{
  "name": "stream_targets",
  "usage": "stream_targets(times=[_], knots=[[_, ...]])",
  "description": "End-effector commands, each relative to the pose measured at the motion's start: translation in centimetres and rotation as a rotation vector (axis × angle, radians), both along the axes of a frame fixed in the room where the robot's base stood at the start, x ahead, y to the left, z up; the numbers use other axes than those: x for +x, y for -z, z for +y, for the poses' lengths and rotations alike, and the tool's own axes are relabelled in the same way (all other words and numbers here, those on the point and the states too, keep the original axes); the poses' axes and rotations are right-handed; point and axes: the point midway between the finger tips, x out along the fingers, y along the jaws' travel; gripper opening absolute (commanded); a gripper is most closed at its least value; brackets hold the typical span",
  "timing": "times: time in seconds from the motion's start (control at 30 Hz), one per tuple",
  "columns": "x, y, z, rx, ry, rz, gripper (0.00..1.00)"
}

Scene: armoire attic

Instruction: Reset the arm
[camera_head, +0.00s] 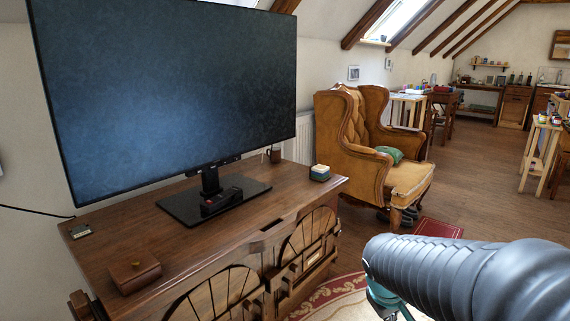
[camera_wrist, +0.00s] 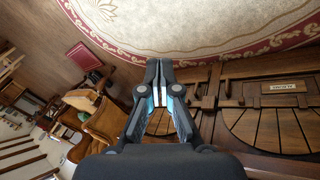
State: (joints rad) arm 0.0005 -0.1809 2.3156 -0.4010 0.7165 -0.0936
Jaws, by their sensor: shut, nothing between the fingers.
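My gripper (camera_wrist: 160,72) shows in the wrist view with its two dark fingers together at the tips and nothing between them. It hangs free in front of the wooden cabinet (camera_wrist: 250,95), above the edge of the rug (camera_wrist: 200,28). In the head view my grey arm crosses the lower right corner, and the gripper's fingers are hidden there. The cabinet also shows in the head view (camera_head: 150,245), to the left of my arm.
A large television (camera_head: 165,95) stands on the cabinet, with a small wooden box (camera_head: 134,272) and a stack of coasters (camera_head: 319,173). A tufted armchair (camera_head: 350,140) stands beyond, near a red book-like object (camera_head: 438,228). The wooden floor (camera_head: 490,200) at right is open.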

Motion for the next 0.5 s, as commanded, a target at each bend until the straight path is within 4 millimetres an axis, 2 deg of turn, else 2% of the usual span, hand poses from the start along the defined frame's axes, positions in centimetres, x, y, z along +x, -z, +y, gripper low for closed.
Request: stream_targets(times=[0.03, 0.2, 0.33, 0.5], knots=[[-2.2, -0.5, 0.7, 0.056, 0.072, -0.003, 0.00], [-8.2, -1.4, 3.3, 0.231, 0.248, 0.000, 0.00], [-11.5, -2.4, 5.1, 0.332, 0.291, -0.029, 0.00], [-13.6, -4.1, 5.9, 0.386, 0.286, -0.120, 0.00]])
